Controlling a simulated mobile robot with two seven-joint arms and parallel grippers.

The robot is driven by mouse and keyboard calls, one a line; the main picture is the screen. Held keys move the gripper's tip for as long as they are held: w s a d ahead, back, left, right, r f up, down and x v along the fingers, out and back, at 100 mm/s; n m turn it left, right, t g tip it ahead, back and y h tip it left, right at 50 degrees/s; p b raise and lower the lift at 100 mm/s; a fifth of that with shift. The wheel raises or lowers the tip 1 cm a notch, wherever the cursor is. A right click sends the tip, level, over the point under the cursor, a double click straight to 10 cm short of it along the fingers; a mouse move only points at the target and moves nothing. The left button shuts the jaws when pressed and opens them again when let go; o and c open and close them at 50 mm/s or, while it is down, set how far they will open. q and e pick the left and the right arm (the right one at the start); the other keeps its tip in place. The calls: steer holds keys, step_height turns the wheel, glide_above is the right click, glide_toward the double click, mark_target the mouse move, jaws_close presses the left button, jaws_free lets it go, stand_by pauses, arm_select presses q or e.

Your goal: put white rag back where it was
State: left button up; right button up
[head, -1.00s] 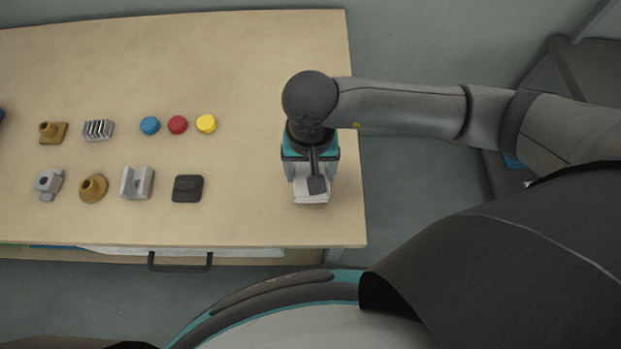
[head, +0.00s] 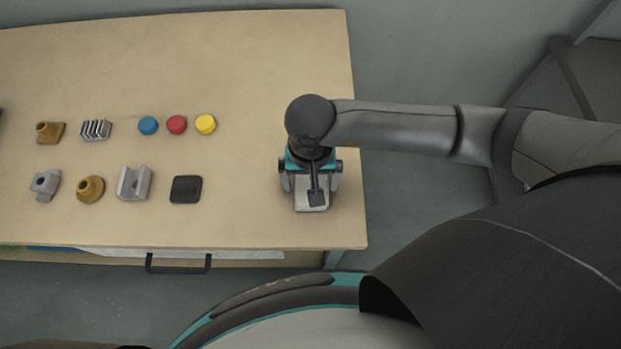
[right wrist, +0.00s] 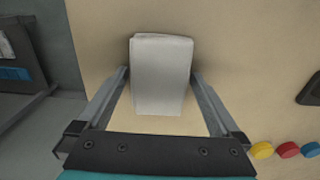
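The white rag (right wrist: 162,80) is a folded block lying on the table near its right end. In the head view the rag (head: 301,204) shows just below my right gripper (head: 311,190), partly hidden by the hand. In the right wrist view my right gripper (right wrist: 160,88) is open, with one finger on each side of the rag and a gap visible beside it. My left gripper is not in view.
On the table (head: 240,60) stand blue (head: 148,125), red (head: 177,125) and yellow (head: 205,124) round pieces, a black square pad (head: 186,189), and several metal and brown parts further left. A drawer handle (head: 178,268) sticks out at the front. The table's right edge is close to the rag.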

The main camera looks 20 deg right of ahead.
steer(key=shift+r, duration=0.1)
steer(key=shift+r, duration=0.35)
step_height(320, 180, up, 12)
steer(key=p, duration=0.1)
steer(key=shift+f+p, duration=0.25)
steer(key=shift+p, duration=0.05)
